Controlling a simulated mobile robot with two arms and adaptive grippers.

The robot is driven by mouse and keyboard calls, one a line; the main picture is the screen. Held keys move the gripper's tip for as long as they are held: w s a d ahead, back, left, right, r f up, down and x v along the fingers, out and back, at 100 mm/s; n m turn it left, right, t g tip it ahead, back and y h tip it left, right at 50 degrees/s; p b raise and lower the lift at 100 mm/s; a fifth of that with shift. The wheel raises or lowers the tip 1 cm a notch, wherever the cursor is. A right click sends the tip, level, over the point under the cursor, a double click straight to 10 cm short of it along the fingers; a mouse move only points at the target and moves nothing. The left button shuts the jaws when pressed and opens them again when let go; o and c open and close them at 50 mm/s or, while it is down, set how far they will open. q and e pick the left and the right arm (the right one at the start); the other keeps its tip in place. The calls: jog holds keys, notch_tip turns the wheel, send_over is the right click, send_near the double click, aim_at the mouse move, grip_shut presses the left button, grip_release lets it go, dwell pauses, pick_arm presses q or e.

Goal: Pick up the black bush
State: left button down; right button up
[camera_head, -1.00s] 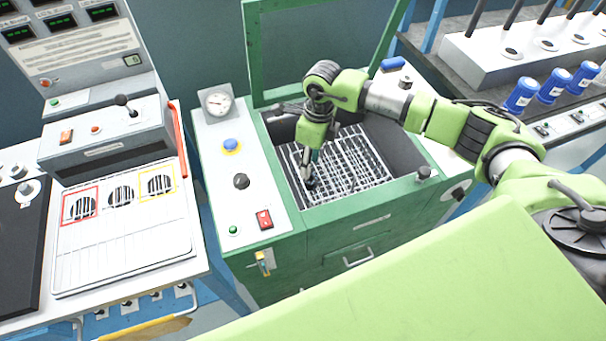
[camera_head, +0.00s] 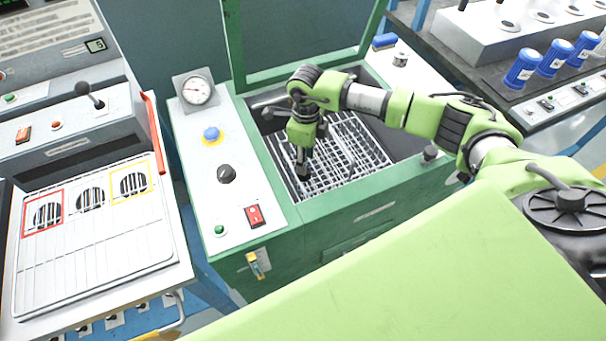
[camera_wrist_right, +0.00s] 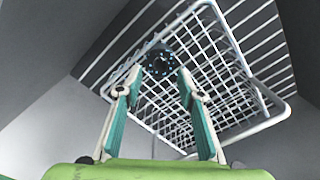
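The black bush (camera_wrist_right: 160,60), a dark round piece with small light-blue specks around it, shows in the right wrist view in the white wire basket (camera_wrist_right: 255,122). My right gripper (camera_wrist_right: 158,86) is open, its two green-lined fingers apart. The bush shows beyond the fingertips, roughly in line with the gap between them, and nothing is seen between the fingers. In the head view my right gripper (camera_head: 303,168) points down over the left part of the basket (camera_head: 365,160). I cannot make out the bush clearly there. My left gripper is not in view.
The basket sits inside the green blower cabinet (camera_head: 330,222), whose lid (camera_head: 232,45) stands raised. Walls and rim surround the opening closely. A panel with a gauge (camera_head: 196,91) and knobs lies left. A grey bench with a tray (camera_head: 95,240) is further left; blue-capped bottles (camera_head: 523,68) stand right.

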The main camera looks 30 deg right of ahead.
notch_tip(320, 180, down, 5)
jog(key=b, duration=0.3)
jog(key=shift+f, duration=0.15)
jog(key=c, duration=0.9)
grip_shut()
jog(key=shift+r, duration=0.25)
